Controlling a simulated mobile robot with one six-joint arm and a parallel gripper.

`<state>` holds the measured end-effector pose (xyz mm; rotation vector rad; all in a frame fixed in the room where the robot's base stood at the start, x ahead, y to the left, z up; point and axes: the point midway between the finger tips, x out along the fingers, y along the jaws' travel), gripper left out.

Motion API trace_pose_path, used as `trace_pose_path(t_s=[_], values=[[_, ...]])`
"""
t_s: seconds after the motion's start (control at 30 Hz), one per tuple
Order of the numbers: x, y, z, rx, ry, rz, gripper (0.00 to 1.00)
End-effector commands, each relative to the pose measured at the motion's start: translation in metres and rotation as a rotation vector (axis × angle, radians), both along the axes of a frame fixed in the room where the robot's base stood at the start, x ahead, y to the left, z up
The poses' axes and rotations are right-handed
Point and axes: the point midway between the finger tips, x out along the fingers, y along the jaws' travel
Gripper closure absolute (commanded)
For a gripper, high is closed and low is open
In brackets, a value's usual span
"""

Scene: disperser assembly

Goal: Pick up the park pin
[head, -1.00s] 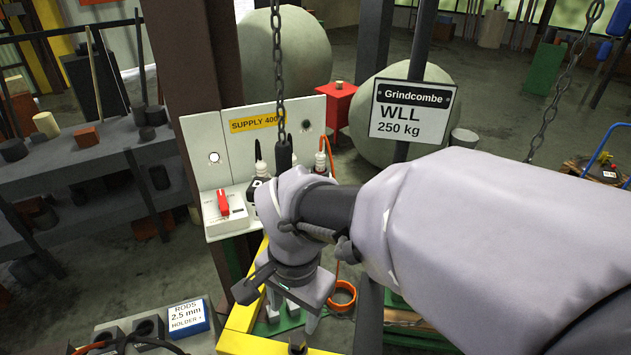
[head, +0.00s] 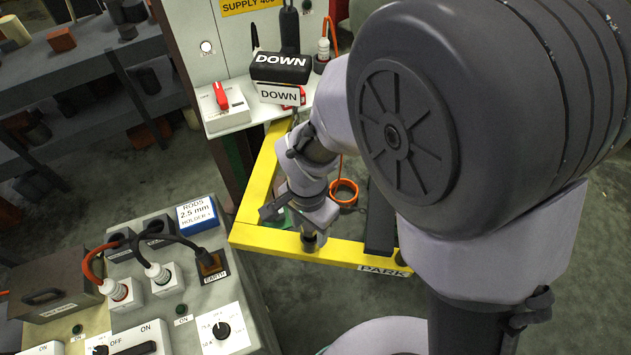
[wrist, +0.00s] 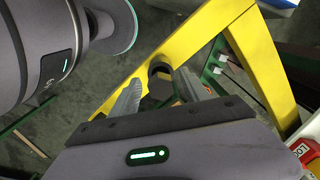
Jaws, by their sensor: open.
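A short dark cylinder, which looks like the park pin (head: 312,241), stands upright on the near beam of the yellow frame (head: 265,238). A PARK label (head: 384,271) is on the front of that beam, farther right. My gripper (head: 300,222) is just behind and above the cylinder in the head view. In the wrist view the dark cylinder (wrist: 160,78) shows between and beyond the fingertips of my open gripper (wrist: 158,92). The jaws hold nothing. I cannot tell whether a finger touches the cylinder; its lower part is hidden.
A control box with cables and dials (head: 180,285) stands at the lower left, close to the frame. A supply panel (head: 225,70) with a red switch and a black DOWN pendant (head: 280,68) stand behind.

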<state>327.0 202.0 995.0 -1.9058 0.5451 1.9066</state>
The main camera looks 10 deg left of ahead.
Motion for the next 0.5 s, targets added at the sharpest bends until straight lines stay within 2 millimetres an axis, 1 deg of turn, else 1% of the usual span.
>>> trace_pose_path(t_s=[0.03, 0.07, 0.27, 0.3, 0.37, 0.5], values=[[-0.0004, 0.0, -0.0085, 0.0, 0.001, 0.001, 0.45], [-0.0002, 0.0001, -0.0103, 0.0, 0.0, 0.001, 0.45], [-0.0001, 0.0003, -0.0101, 0.001, -0.001, 0.001, 0.45], [0.0, 0.0004, -0.01, 0.001, -0.001, 0.001, 0.49], [0.0, 0.0004, -0.0099, 0.001, -0.001, 0.001, 0.61], [0.0, 0.0004, -0.0099, 0.001, -0.001, 0.001, 0.89]])
